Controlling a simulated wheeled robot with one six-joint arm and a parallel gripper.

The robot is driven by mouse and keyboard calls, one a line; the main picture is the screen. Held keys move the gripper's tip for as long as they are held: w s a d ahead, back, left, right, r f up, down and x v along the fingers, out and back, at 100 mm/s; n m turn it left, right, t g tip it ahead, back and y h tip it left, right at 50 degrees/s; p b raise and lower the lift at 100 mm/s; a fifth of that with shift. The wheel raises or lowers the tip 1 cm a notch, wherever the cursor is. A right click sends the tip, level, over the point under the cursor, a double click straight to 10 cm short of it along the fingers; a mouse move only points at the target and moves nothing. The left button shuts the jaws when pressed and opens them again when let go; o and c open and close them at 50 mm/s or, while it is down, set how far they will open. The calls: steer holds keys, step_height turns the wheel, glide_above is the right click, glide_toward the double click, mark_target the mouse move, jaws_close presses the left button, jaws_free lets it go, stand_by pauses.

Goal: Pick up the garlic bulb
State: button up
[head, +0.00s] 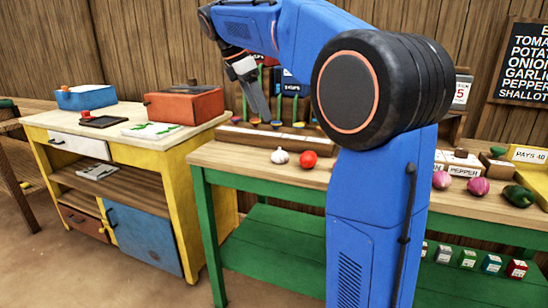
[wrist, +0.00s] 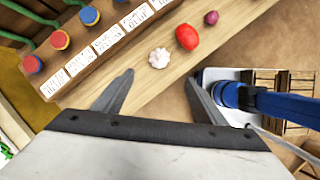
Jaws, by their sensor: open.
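The garlic bulb (head: 280,157) is white and sits on the wooden top of the green-legged table, just left of a red tomato (head: 309,160). In the wrist view the garlic bulb (wrist: 159,58) lies beyond the fingertips, a little right of the middle of the gap, with the tomato (wrist: 187,37) beside it. My gripper (wrist: 158,85) is open and empty, and its fingers do not touch the garlic. In the head view my gripper (head: 258,100) hangs above the back of the table, up and left of the garlic.
A wooden rack with labelled cards (wrist: 108,40) and coloured knobs runs along the table behind the garlic. Purple onions (head: 478,186) and a green pepper (head: 518,196) lie at the right. A yellow-framed bench (head: 125,138) stands left. The table front before the garlic is clear.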

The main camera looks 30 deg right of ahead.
glide_toward(277, 151)
steer(key=x, duration=0.5)
steer(key=shift+d, duration=0.2)
steer(key=shift+x, duration=2.65)
steer(key=shift+a, duration=0.2)
steer(key=c, duration=1.1)
